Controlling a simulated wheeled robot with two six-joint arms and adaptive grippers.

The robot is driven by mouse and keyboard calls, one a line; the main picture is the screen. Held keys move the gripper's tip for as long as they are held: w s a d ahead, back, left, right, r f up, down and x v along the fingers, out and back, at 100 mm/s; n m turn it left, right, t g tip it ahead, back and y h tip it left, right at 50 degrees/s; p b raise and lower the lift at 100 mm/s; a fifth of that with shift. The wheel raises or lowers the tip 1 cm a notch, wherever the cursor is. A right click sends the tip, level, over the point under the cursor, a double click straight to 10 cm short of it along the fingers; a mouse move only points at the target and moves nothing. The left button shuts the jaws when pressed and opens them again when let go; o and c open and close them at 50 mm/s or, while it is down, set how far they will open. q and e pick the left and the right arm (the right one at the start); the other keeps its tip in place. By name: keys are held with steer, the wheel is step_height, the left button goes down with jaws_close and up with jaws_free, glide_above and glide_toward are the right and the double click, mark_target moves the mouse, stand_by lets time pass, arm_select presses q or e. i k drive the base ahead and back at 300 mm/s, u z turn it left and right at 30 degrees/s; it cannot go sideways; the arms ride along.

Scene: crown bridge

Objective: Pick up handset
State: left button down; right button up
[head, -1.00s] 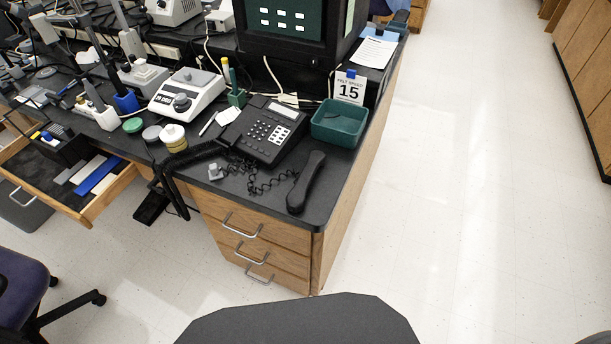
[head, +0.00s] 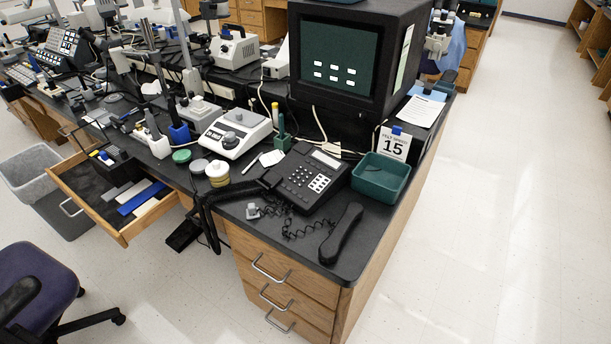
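The black handset (head: 341,234) lies off the hook on the dark bench top, close to the front right corner. Its coiled cord (head: 299,230) runs left toward the black desk phone (head: 308,178), which sits just behind. Neither of my grippers shows in the head view, and nothing is touching the handset.
A monitor (head: 340,60) is at the back. An open drawer (head: 118,207) juts out at left, near a purple chair (head: 40,285). The floor at right is clear.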

mark_target(328, 250)
steer(key=u, duration=0.05)
steer(key=k, duration=0.5)
steer(key=u, duration=2)
steer(key=i, duration=1.05)
steer(key=z, duration=1.85)
